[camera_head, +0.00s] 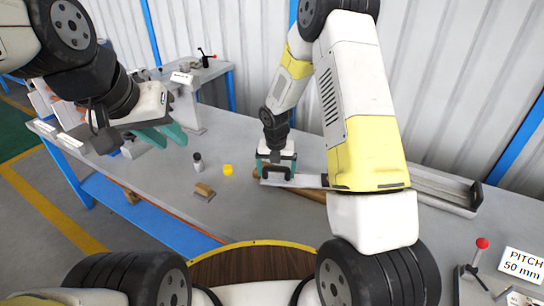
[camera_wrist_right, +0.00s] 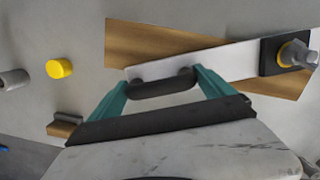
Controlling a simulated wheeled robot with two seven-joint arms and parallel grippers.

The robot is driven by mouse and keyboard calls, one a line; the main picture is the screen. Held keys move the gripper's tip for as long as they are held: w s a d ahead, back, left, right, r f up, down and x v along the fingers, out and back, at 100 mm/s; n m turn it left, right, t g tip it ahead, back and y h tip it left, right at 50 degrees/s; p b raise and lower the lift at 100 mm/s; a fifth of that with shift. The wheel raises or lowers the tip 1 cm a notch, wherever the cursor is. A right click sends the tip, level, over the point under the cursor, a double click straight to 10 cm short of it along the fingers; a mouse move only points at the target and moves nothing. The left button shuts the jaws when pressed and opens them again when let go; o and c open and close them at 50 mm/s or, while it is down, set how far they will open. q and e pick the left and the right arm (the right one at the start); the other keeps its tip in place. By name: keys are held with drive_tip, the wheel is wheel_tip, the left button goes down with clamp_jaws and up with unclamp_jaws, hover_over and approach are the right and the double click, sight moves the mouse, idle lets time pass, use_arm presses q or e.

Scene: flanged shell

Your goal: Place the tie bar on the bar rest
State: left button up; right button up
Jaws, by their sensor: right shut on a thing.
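The tie bar, a flat silver bar (camera_wrist_right: 225,62) with a black handle (camera_wrist_right: 160,88), also shows in the head view (camera_head: 308,181), partly behind my right arm. My right gripper (camera_wrist_right: 162,82) is shut on the handle, a teal finger at each end. A black block with a yellow ring and grey bolt (camera_wrist_right: 292,53) is at the bar's right end. The bar lies across, or just above, a wooden board (camera_wrist_right: 140,45); I cannot tell whether they touch. No label marks the bar rest. My left gripper (camera_head: 163,136) is open and empty over the table's left part.
On the grey table (camera_head: 235,205) stand a yellow cylinder (camera_head: 228,170), a grey-and-black cylinder (camera_head: 198,162) and a small wooden block (camera_head: 204,190). A grey channel (camera_head: 445,190) lies at the right. A red-knobbed lever (camera_head: 481,245) stands near a "PITCH 50 mm" sign (camera_head: 524,265).

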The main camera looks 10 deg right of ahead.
drive_tip(key=o, duration=1.8)
drive_tip(key=shift+c, duration=0.2)
